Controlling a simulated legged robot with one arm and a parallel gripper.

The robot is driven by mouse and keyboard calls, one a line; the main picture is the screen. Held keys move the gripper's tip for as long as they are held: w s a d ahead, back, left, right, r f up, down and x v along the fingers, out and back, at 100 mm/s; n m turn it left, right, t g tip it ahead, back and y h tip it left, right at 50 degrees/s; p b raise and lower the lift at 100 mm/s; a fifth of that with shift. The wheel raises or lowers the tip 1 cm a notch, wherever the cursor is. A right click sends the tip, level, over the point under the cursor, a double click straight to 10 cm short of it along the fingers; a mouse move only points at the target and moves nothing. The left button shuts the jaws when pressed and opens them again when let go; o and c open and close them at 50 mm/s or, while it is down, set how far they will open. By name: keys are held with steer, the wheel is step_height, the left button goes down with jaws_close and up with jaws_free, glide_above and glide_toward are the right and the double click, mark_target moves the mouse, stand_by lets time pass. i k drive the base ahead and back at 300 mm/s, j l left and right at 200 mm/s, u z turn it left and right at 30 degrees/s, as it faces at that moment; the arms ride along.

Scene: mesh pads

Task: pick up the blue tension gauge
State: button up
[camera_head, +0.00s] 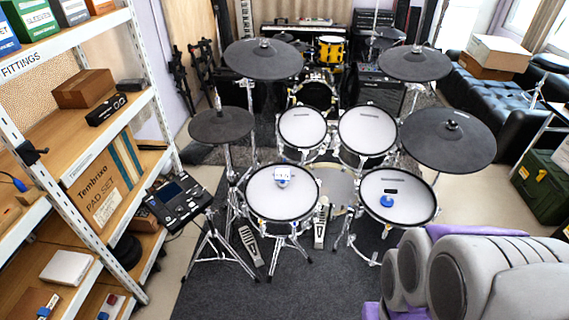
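A small round blue object (387,201) lies on the white mesh pad of the front right drum (408,212); it looks like the blue tension gauge, but it is too small to read. A small dark label or piece (391,191) shows just behind it. A small white device with blue marks (282,176) sits on the front left drum's pad (265,196). Grey and purple rounded parts at the bottom right appear to be my own arm, nearer the camera than the drums. My gripper's fingers do not show.
Cymbal pads (449,139) overhang the drums on stands. A drum module (178,200) on a tripod and pedals (250,246) stand at front left. A shelf (75,205) lines the left. A green crate (543,187) and black sofa (510,98) are right. Dark carpet (300,285) in front is clear.

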mark_target(283, 175)
steer(key=i+l+u, duration=0.3)
steer(key=i+l, duration=0.9)
steer(key=i+u, duration=0.15)
steer(key=u, duration=0.75)
steer(key=i, duration=0.4)
